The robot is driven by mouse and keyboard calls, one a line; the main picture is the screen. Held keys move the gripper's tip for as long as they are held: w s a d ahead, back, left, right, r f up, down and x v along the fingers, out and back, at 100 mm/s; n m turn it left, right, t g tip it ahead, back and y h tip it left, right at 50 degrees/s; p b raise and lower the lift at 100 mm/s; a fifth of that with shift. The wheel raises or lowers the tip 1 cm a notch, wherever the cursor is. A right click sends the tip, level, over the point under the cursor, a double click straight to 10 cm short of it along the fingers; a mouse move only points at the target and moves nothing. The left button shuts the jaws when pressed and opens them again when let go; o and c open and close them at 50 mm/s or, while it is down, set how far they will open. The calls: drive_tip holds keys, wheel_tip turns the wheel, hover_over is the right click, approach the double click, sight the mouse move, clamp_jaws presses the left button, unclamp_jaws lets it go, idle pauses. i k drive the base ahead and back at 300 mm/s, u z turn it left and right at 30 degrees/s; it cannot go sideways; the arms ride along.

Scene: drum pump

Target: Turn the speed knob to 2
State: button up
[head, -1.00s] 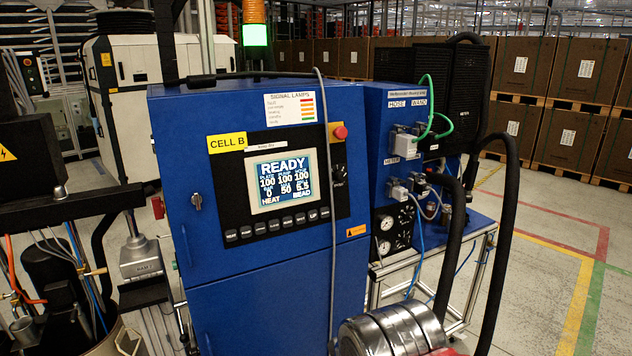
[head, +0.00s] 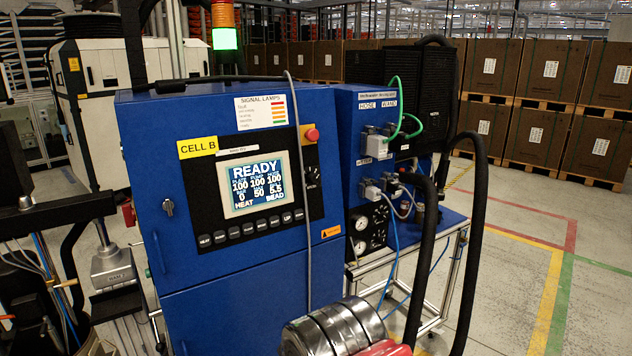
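The blue control cabinet (head: 215,283) stands in the middle of the head view, marked "CELL B". A small black rotary knob (head: 313,176) sits on the right of its black panel, under the red button (head: 312,134). I take it to be the speed knob. Its markings are too small to read, so I cannot tell its setting. The lit screen (head: 254,183) reads READY, with rows of numbers above HEAT and BEAD. My gripper is not in view.
A grey cable (head: 308,240) hangs down the cabinet front, just left of the knob. Thick black hoses (head: 474,210) arch at the right, before a blue-topped stand with gauges (head: 361,248). Open floor (head: 595,300) lies farther right, with stacked cartons (head: 600,140) behind it.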

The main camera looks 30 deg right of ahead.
sight(313, 178)
drive_tip(key=z, duration=0.05)
drive_tip(key=i, duration=1)
drive_tip(key=u, duration=0.1)
